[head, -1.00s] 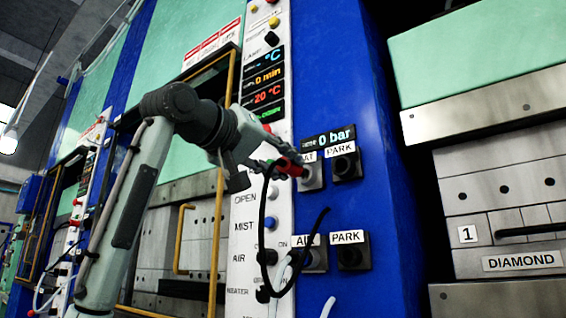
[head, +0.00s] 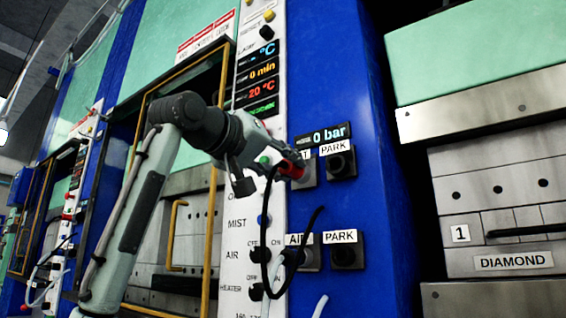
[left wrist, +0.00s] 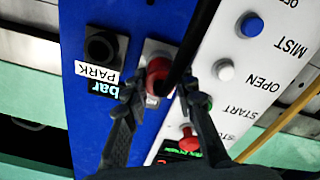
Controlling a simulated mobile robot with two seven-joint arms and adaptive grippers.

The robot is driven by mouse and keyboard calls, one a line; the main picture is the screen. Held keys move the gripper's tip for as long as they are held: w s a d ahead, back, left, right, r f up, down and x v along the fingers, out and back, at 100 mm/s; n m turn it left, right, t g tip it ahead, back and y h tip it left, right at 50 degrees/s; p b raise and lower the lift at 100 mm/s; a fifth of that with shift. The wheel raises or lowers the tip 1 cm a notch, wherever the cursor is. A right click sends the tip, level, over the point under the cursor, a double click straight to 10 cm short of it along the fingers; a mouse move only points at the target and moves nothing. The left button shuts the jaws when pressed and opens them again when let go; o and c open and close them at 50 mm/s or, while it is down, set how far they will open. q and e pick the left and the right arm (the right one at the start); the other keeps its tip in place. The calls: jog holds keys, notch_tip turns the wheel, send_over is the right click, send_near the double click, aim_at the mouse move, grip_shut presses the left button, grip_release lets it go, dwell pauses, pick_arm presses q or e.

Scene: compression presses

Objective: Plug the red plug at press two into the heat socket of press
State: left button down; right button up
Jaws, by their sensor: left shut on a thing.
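My left gripper (head: 284,164) is shut on the red plug (head: 297,168), in front of the heat socket (head: 309,174) on the blue panel. The gripper and plug cover most of that socket and part of its label. In the left wrist view the red plug (left wrist: 157,72) sits between the two dark fingers (left wrist: 160,92), over the socket's grey plate (left wrist: 152,48). I cannot tell whether the plug is seated or just in front of the socket. A black cable (head: 266,215) hangs from the plug. My right gripper is not in view.
A PARK socket (head: 341,164) is right of the heat socket. Below are the AIR socket (head: 300,257), with a black cable end near it, and another PARK socket (head: 346,255). The white control strip (head: 237,215) with buttons stands left. A DIAMOND press (head: 500,205) is right.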

pick_arm(q)
jog(key=shift+d+r, duration=0.1)
jog(key=c, duration=1.1)
grip_release()
jog(key=shift+w, duration=0.1)
jog(key=shift+c, duration=0.2)
jog(key=v, duration=1.2)
